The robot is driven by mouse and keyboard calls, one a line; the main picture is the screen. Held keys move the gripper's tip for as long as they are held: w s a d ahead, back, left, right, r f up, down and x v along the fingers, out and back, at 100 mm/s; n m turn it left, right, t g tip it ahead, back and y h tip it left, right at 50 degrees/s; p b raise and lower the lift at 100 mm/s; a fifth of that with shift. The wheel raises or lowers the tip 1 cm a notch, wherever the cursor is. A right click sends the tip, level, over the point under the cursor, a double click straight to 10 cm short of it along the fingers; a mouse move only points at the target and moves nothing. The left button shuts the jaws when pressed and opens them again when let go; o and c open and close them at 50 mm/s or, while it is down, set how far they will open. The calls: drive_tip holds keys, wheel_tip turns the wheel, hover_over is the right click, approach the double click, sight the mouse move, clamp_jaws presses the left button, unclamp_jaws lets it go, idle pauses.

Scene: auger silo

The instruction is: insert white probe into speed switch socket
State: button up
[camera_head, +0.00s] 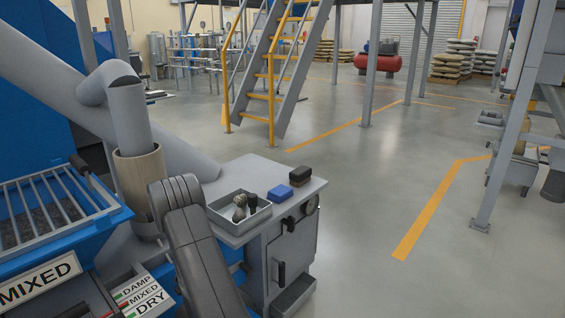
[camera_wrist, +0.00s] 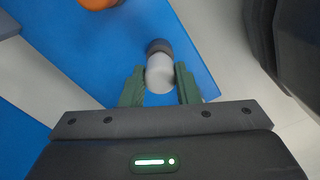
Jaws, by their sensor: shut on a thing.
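In the wrist view, my gripper (camera_wrist: 160,88) is shut on the white probe (camera_wrist: 159,70), with one green finger on each side of it. The probe is a pale rounded cylinder with a dark grey cap or collar (camera_wrist: 158,46) at its far end. A blue panel surface (camera_wrist: 120,60) lies behind and below it. Whether the probe touches this panel cannot be told. The speed switch socket cannot be made out in either view. In the head view, my gripper and the probe are hidden.
An orange round part (camera_wrist: 97,3) shows at the wrist view's top edge. In the head view, a grey tray (camera_head: 238,212) with small parts, a blue block (camera_head: 279,194) and a dark brush-like block (camera_head: 300,175) stand on a grey cabinet. A barred blue hopper (camera_head: 60,215) is at left.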

drive_tip(key=shift+r+p, duration=1.95)
drive_tip(key=shift+r, duration=0.45)
drive_tip(key=shift+f, duration=0.15)
wheel_tip(320, 180, down, 6)
drive_tip(key=b, duration=0.6)
drive_tip(key=shift+f, duration=0.2)
wheel_tip(320, 180, up, 4)
drive_tip(key=p, duration=0.3)
drive_tip(key=shift+f, duration=0.25)
drive_tip(key=shift+c, duration=0.3)
